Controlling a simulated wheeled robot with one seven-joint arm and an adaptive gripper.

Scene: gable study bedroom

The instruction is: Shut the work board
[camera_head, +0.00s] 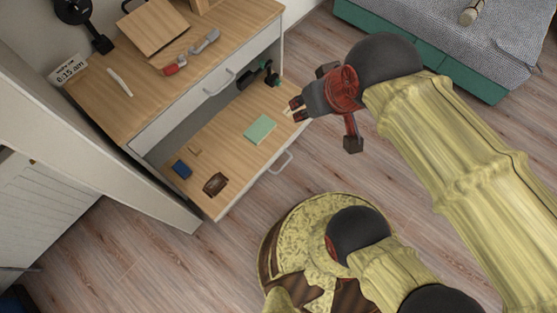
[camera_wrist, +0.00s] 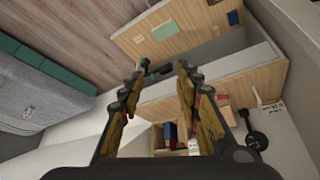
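The work board (camera_head: 225,150) is a wooden pull-out panel that stands out from the desk below a white drawer front. A metal handle (camera_head: 283,162) is on its front edge. The board also shows at the top of the wrist view (camera_wrist: 200,38). My gripper (camera_head: 294,108) is above the board's right end, apart from the handle. In the wrist view its two fingers (camera_wrist: 158,78) are spread with nothing between them.
On the board lie a green notebook (camera_head: 260,129), a blue box (camera_head: 181,169), a brown item (camera_head: 215,184) and a dark green object (camera_head: 266,75). The drawer front (camera_head: 190,104) above has its own handle (camera_head: 220,85). A bed (camera_head: 450,45) is at upper right; bare floor (camera_head: 130,245) lies in front.

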